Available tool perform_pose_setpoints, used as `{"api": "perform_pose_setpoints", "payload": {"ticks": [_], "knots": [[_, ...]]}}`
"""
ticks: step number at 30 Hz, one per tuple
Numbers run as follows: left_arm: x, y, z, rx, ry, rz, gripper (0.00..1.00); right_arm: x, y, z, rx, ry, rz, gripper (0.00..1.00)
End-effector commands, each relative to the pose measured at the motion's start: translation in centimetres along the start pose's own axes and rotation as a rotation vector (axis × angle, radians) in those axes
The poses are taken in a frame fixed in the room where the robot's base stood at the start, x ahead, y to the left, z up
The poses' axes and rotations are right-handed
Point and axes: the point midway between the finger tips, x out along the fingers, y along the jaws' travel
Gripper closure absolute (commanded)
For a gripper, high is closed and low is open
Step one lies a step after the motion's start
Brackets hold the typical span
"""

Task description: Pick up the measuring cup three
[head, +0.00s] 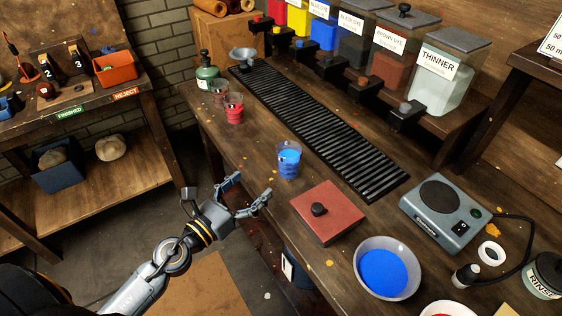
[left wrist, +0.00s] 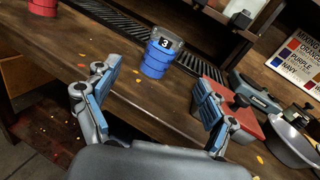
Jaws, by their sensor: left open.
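Measuring cup three (head: 289,162) is a clear cup with blue contents, standing upright on the wooden bench. In the left wrist view the cup (left wrist: 158,58) shows a black label with a 3 and sits beyond the fingertips. My left gripper (head: 254,183) is open and empty, in front of the bench edge and short of the cup. The left wrist view shows its two fingers (left wrist: 155,92) spread wide, with the cup roughly between their directions and not touched. My right gripper is not in view.
A red square lid (head: 327,214) with a black knob lies right of the cup, near a bowl of blue (head: 384,272). A red cup (head: 234,110) stands farther left. A black ribbed drip tray (head: 320,135) runs behind. A scale (head: 440,212) sits at right.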

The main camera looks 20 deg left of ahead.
Motion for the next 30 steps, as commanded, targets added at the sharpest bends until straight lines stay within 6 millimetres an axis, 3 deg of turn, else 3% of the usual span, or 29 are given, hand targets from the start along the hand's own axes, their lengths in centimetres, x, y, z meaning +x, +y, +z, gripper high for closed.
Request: {"api": "perform_pose_setpoints", "payload": {"ticks": [5, 12, 23, 30], "knots": [[1.2, -0.8, 0.8, 0.110, 0.002, -0.039, 0.16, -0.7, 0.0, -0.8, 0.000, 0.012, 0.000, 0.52], [5.9, -1.0, 0.9, 0.104, 0.002, -0.037, 0.16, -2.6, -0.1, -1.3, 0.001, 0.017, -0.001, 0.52], [9.5, -1.1, 0.6, 0.101, 0.003, -0.037, 0.16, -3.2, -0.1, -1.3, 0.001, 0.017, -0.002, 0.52], [13.0, -1.2, 0.6, 0.101, 0.003, -0.037, 0.16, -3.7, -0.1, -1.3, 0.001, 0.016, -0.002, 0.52]]}}
